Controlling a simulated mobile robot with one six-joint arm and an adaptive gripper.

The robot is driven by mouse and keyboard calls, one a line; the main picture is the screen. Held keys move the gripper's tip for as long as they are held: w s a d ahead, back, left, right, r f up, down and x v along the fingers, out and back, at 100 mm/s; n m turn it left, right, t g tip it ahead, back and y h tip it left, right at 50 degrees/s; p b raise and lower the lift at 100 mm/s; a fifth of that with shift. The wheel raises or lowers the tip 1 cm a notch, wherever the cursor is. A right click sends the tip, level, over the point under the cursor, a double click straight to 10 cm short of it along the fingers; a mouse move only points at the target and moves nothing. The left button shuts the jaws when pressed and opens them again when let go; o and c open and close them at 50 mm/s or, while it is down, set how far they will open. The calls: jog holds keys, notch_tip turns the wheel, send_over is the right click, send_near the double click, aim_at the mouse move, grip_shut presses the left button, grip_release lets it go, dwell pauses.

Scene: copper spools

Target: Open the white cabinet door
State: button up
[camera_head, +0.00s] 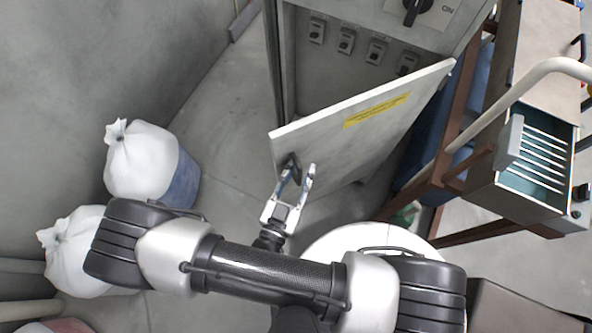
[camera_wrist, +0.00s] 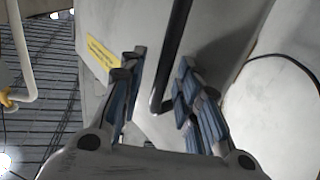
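The white cabinet door (camera_head: 340,150) stands swung out from the grey-white cabinet (camera_head: 350,75), with a yellow label (camera_head: 377,109) near its top edge. In the wrist view the door (camera_wrist: 140,30) fills the upper middle. A dark bar-like handle (camera_wrist: 172,50) runs between my fingers there. My gripper (camera_head: 301,168) is at the door's left part, by the handle. Its blue-padded fingers (camera_wrist: 158,78) are spread to either side of the handle, with gaps visible. The finger hides part of the handle in the head view.
White sacks (camera_head: 140,160) stand on the floor at left, along the grey wall. At right are a brown metal frame (camera_head: 455,110), a curved pale rail (camera_head: 490,110) and an open drawer unit (camera_head: 525,170). Floor left of the door is clear.

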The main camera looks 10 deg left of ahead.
jog(key=s+a, duration=0.1)
jog(key=s, duration=1.1)
jog(key=shift+a, duration=0.4)
jog(key=shift+c, duration=0.2)
